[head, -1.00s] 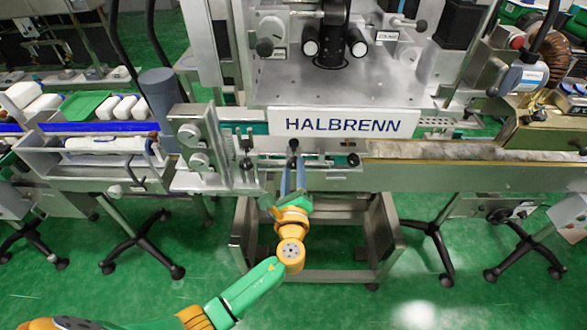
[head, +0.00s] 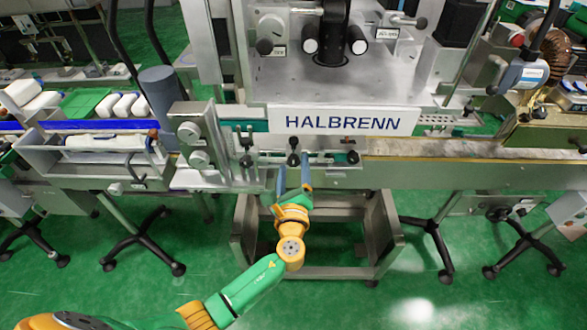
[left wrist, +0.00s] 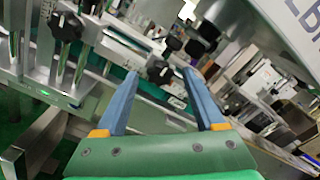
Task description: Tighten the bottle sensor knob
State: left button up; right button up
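Several small black knobs sit along the front rail of the machine, and I cannot tell by a label which one is the bottle sensor knob. One black knob (head: 293,159) is straight ahead of my left gripper (head: 294,164), roughly between the lines of its two blue fingers. In the left wrist view a black knob (left wrist: 160,73) shows just beyond the gap between the fingertips. My left gripper (left wrist: 158,76) is open with nothing held; whether a finger touches the knob I cannot tell. My right gripper is in neither view.
Another black knob (head: 353,158) is to the right on the rail, and one (head: 246,162) to the left by the clamp bracket. The HALBRENN sign (head: 343,122) hangs above. A conveyor with white bottles (head: 105,141) is at left. Floor is free in front.

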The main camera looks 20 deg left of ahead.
pick_arm(q)
jog(key=v, duration=0.7)
jog(key=shift+b, duration=0.4)
